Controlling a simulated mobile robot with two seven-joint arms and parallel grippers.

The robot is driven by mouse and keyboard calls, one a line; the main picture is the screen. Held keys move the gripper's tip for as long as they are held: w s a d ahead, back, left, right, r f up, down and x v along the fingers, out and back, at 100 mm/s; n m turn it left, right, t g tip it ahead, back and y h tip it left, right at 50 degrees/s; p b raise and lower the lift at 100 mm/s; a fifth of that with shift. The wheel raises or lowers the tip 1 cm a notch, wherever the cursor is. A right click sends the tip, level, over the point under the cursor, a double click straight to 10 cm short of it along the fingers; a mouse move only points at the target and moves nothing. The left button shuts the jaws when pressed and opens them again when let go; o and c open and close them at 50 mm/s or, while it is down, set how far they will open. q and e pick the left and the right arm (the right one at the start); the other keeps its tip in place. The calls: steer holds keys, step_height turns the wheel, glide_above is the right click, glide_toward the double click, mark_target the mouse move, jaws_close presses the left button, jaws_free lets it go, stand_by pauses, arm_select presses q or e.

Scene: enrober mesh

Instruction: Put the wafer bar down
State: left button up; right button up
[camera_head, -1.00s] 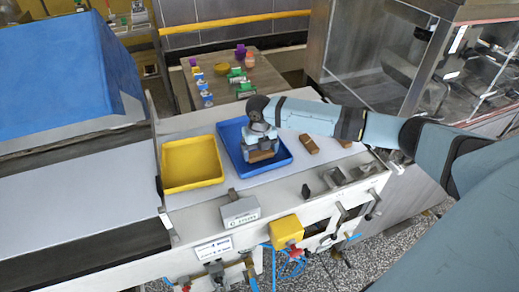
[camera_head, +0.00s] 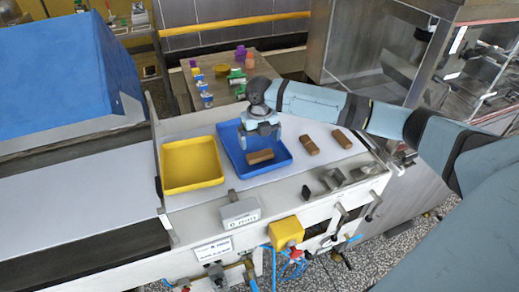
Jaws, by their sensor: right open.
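Two more wafer bars lie on the pale surface right of the blue tray, one nearer (camera_head: 309,145) and one farther right (camera_head: 342,139). My left gripper is not in view.
An empty yellow tray (camera_head: 192,164) stands left of the blue tray. A grey block (camera_head: 240,212) and a yellow box (camera_head: 286,231) are at the machine's front edge. A table with small coloured items (camera_head: 237,78) stands behind. A glass-walled metal cabinet (camera_head: 385,50) is at back right.

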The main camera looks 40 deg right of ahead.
mark_target(260, 153)
step_height(260, 153, up, 6)
steer(key=shift+r, duration=0.2)
steer(key=shift+s+f, duration=0.1)
stand_by(0.5)
